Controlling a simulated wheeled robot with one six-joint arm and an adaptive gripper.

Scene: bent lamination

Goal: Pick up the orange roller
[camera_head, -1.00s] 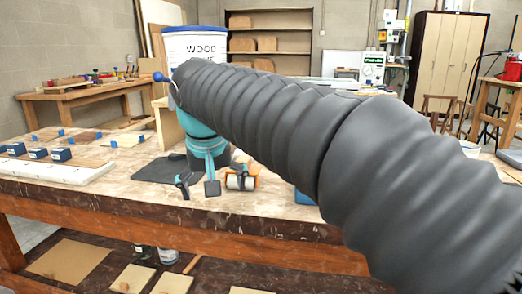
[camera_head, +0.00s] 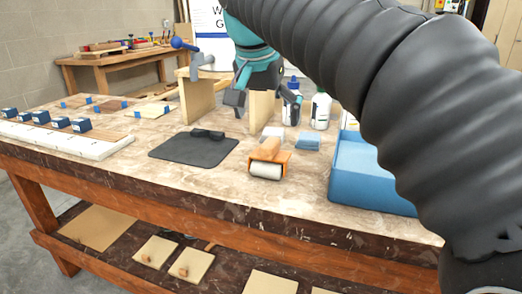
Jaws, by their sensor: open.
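A blue bin (camera_head: 366,178) stands right of the roller. A dark mat (camera_head: 194,150) with a black object lies to the left. White bottles (camera_head: 321,110) and a light blue block (camera_head: 307,141) are behind. Upright wooden panels (camera_head: 197,100) stand near my gripper.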

